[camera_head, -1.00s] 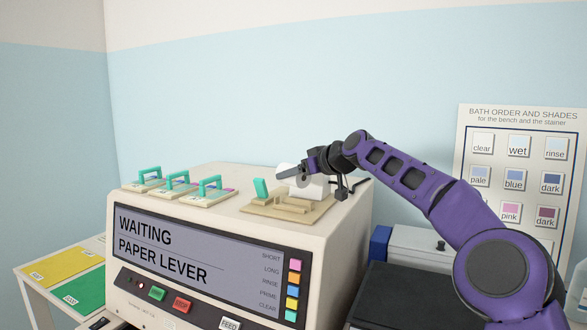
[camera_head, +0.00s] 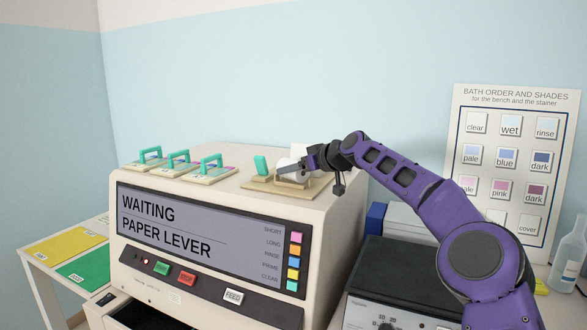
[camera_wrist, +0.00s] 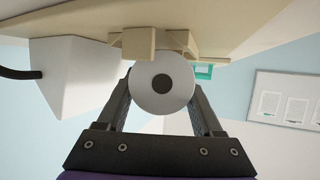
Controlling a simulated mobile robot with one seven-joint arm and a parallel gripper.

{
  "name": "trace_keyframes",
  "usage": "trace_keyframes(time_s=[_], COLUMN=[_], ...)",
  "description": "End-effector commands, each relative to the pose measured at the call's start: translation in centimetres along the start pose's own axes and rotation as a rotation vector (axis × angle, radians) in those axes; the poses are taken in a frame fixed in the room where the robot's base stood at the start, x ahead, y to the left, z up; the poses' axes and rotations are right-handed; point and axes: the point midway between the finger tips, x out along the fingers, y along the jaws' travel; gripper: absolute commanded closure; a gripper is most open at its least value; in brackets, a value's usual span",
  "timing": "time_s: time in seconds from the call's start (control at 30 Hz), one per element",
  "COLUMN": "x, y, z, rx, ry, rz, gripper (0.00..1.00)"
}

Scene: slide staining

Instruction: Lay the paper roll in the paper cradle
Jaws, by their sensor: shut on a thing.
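The white paper roll (camera_wrist: 143,92) is between the two fingers of my gripper (camera_wrist: 160,108), its round end with a dark core facing the wrist camera. My gripper is shut on it. In the head view my gripper (camera_head: 300,168) is over the top of the machine, with the roll (camera_head: 290,163) partly hidden behind its fingers. The tan paper cradle (camera_head: 285,188) sits on the machine's top, with a green lever (camera_head: 261,164) standing up at its left. In the wrist view the roll meets or overlaps the cradle's tan blocks (camera_wrist: 139,43); I cannot tell whether it is fully seated.
The staining machine (camera_head: 150,285) shows "WAITING / PAPER LEVER" on its screen. Several slide holders with green handles (camera_head: 179,161) stand left of the cradle. A dark device (camera_head: 395,285) stands at the right, below my arm. A poster (camera_head: 510,170) hangs on the wall.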

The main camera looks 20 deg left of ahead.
Motion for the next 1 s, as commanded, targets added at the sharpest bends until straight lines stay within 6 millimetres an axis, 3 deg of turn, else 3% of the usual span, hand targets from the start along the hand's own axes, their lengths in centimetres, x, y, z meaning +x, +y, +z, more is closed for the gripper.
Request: trace_keyframes(time_s=[0.27,0.3,0.47,0.77,1.0], x=[0.2,0.1,0.1,-0.1,-3.3], y=[0.0,0.0,0.0,0.1,0.2], z=[0.4,0.4,0.4,0.5,0.7], rx=[0.000,0.000,0.000,0.000,-0.002], ry=[0.001,0.001,0.001,0.000,-0.001], rz=[0.000,0.001,0.000,0.000,0.004], gripper=[1.00,0.29,0.00,0.00,0.00])
